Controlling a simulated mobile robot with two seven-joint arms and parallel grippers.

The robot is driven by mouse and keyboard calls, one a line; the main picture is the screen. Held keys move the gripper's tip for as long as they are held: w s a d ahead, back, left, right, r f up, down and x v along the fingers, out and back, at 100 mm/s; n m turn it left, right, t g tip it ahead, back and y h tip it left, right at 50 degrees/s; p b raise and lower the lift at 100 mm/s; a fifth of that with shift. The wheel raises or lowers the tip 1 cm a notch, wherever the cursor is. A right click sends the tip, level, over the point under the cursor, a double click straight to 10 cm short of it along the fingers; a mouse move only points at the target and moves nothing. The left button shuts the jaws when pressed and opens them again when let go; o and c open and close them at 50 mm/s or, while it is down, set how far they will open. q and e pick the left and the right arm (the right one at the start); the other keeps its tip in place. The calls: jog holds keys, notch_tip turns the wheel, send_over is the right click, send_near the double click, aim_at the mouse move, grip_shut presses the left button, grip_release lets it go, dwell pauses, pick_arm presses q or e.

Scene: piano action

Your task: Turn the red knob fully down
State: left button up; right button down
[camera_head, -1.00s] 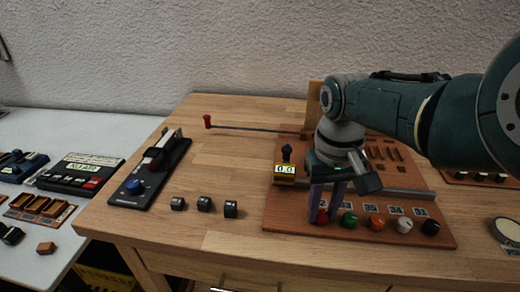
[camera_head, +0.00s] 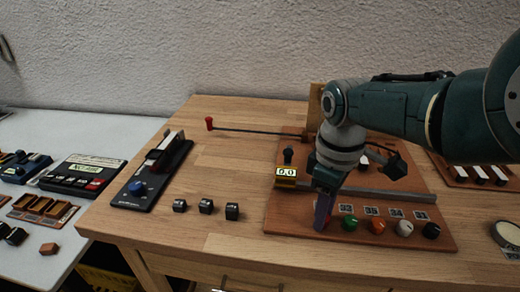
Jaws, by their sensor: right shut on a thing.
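The red knob (camera_head: 327,223) is at the left end of a row of knobs on the front of the brown board (camera_head: 283,218). It is almost wholly covered by my right gripper (camera_head: 322,218), whose fingers point down and are shut on it. Only a sliver of red shows, so I cannot read the knob's angle. To its right stand a green knob (camera_head: 350,223), an orange knob (camera_head: 378,226), a white knob (camera_head: 404,228) and a black knob (camera_head: 431,230), with small number labels behind them. My left gripper is not in view.
A thin rod with a red end (camera_head: 209,124) reaches left. Small dark blocks (camera_head: 205,206) and a slider device (camera_head: 152,172) stand left. The front-left table is clear.

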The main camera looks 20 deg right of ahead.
jog(key=shift+n, duration=0.5)
jog(key=c, duration=0.6)
grip_release()
notch_tip(320, 180, up, 10)
jog(key=p, duration=0.7)
jog(key=shift+f, duration=0.1)
